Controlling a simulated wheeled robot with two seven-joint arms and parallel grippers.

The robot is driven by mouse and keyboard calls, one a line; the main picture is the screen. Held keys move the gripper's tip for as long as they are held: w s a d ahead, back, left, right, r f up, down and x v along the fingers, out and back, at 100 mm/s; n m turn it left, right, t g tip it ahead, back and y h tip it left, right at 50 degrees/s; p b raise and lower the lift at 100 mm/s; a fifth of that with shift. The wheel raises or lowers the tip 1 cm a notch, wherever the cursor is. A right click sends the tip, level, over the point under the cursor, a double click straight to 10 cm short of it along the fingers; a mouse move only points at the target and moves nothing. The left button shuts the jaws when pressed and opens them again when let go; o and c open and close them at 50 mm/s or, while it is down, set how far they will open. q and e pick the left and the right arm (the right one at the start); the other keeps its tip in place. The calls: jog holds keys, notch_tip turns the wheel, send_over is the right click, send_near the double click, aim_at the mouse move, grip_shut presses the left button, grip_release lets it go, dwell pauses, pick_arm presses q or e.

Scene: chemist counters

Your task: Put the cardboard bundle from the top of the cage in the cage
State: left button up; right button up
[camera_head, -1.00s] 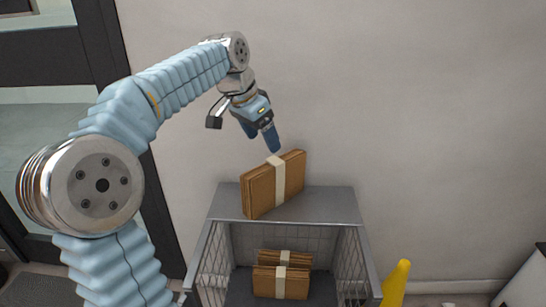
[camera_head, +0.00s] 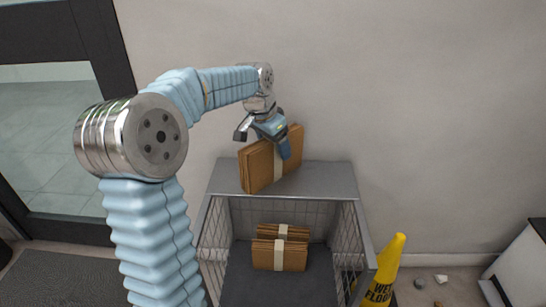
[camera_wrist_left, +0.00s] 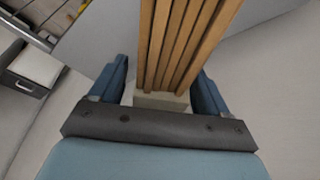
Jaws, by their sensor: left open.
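The cardboard bundle (camera_head: 257,166), brown with a pale band, stands upright on the top shelf (camera_head: 322,178) of the grey cage (camera_head: 211,236). My left gripper (camera_head: 280,150) is at the bundle's upper part, one finger in front of its near face. In the left wrist view the open fingers (camera_wrist_left: 160,92) lie on either side of the bundle's edges (camera_wrist_left: 180,45), with a gap at the left finger. The cage's front is open toward me. Two more bundles (camera_head: 280,256) stand inside on its floor. My right gripper is not in view.
A yellow wet-floor cone (camera_head: 385,272) stands just right of the cage. Small pale lumps (camera_head: 440,279) lie on the floor near a white cabinet (camera_head: 520,275) at the right. A wall rises behind the cage, and a dark-framed glass door (camera_head: 50,130) is at the left.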

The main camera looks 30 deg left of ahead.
pick_arm(q)
jog(key=shift+w+f, duration=0.1)
jog(key=shift+f, duration=0.2)
jog(key=c, duration=1.4)
jog(key=shift+o, duration=0.2)
jog(key=shift+r, duration=0.2)
